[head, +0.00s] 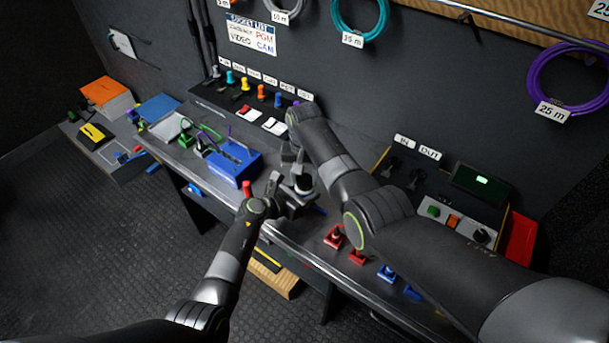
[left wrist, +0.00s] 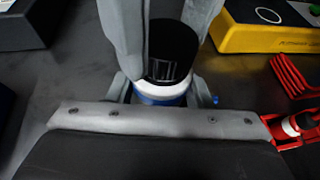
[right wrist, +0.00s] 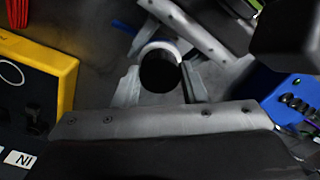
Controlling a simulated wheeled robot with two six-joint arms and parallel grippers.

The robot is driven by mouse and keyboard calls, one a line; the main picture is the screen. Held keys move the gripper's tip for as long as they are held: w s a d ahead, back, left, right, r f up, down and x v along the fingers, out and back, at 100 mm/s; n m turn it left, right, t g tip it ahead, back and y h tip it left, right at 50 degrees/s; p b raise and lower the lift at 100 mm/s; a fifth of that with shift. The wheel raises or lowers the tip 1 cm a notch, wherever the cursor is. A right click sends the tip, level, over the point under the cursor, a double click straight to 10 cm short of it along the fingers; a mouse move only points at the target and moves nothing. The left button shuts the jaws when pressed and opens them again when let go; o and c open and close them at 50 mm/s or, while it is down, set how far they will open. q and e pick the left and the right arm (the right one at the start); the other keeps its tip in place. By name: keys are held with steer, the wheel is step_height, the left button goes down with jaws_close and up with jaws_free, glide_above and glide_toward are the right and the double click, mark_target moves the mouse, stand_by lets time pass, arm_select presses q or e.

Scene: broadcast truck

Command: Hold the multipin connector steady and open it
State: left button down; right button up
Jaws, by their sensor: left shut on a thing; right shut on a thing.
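The multipin connector is a black cylinder with a white ring and a blue part. It stands between both grippers above the bench, and its black part (head: 303,182) shows in the head view. My left gripper (head: 292,197) is shut on it; in the left wrist view the connector (left wrist: 170,45) sits between the fingers, white ring and blue part low down. My right gripper (head: 291,157) is also shut on it, coming from the back; in the right wrist view the black end (right wrist: 159,70) is between the fingertips. The contact surfaces are partly hidden.
A blue box (head: 235,163) with cables stands left of the grippers. Red connectors (head: 333,237) and blue connectors (head: 387,273) lie along the bench front at right. A control panel (head: 460,222) and a red tray (head: 519,238) are farther right. Coiled cables hang above.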

mark_target(305, 178)
steer(key=n, duration=0.4)
steer(key=shift+n, duration=0.3)
steer(key=shift+r, duration=0.25)
steer(key=shift+r, duration=0.9)
steer(key=shift+r, duration=2)
arm_select(q)
steer(key=c, duration=0.6)
jaws_free()
steer(key=shift+s+a, duration=0.1)
